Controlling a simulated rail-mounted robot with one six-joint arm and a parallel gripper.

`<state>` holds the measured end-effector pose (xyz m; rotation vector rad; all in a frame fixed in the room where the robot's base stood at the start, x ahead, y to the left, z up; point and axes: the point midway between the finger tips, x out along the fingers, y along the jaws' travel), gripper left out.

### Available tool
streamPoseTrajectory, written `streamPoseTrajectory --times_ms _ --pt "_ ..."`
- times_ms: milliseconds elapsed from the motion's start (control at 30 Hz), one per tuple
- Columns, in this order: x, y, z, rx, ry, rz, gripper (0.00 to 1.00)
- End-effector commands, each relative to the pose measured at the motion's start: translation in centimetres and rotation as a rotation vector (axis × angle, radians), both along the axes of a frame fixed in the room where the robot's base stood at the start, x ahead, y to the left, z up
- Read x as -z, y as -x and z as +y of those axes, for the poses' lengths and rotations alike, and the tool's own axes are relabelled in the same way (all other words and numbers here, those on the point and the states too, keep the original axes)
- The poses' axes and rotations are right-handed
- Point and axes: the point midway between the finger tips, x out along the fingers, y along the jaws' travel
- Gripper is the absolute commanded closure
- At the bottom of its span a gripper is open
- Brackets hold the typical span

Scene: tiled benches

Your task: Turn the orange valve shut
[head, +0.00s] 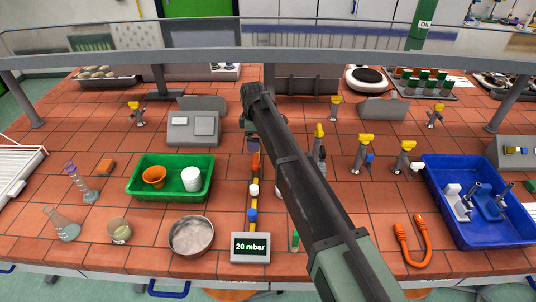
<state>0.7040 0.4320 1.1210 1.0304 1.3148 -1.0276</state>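A slim orange piece (256,161), which looks like the orange valve's handle or part of its line, lies just below the end of my arm. A line with a white fitting (253,190) and a blue fitting (252,215) runs from it toward the front. It ends near a grey display box (250,248) reading "20 mbar". My gripper (251,138) points down above the far end of the orange piece.
A green tray (137,187) with an orange funnel and white cup stands left. A metal bowl (191,236) is front left. Yellow-topped grey taps (365,152) stand right of my arm. A blue tray (437,222) and orange tube (411,242) are farther right.

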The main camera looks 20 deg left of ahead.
Motion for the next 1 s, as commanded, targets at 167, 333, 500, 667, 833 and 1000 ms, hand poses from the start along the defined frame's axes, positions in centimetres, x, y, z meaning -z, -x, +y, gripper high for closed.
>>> streamPoseTrajectory --times_ms 167,333,500,667,833,1000 --pt "0.4 0.0 -0.1 -0.016 0.000 0.000 0.00" --pt "2.9 0.0 -0.1 -0.014 0.000 0.000 0.00" --pt "7.0 0.0 -0.1 -0.013 0.000 0.000 0.00" --pt "10.3 0.0 -0.1 -0.012 0.000 0.000 0.00" --pt "11.1 0.0 -0.2 -0.012 0.000 0.000 0.00" --pt "10.8 0.0 -0.2 -0.012 0.000 0.000 0.00"
